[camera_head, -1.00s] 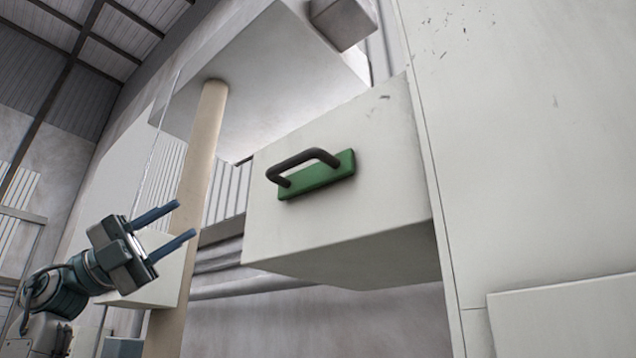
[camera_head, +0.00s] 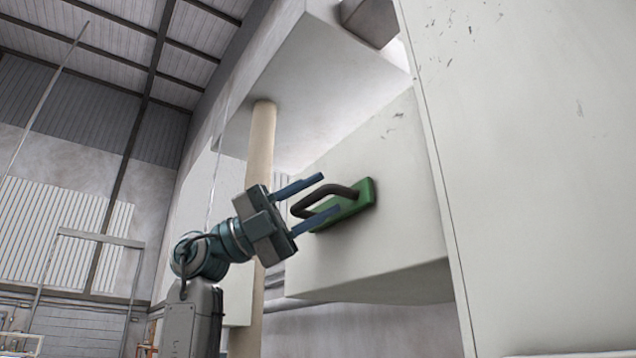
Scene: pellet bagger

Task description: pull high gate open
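The high gate shows as a pale box front (camera_head: 400,230) with a green plate (camera_head: 364,197) and a dark bar handle (camera_head: 322,198) on it. My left gripper (camera_head: 330,193) is open at the handle. One blue finger is above the bar and the other is below it, and the lower finger covers part of the handle and plate. A gap shows between the fingers, and I cannot tell whether either touches the bar. My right gripper is not in view.
A large pale cabinet panel (camera_head: 530,170) fills the right side. A beige post (camera_head: 261,140) stands behind my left gripper, under a pale overhanging housing (camera_head: 310,80). The space to the left is open towards the far wall.

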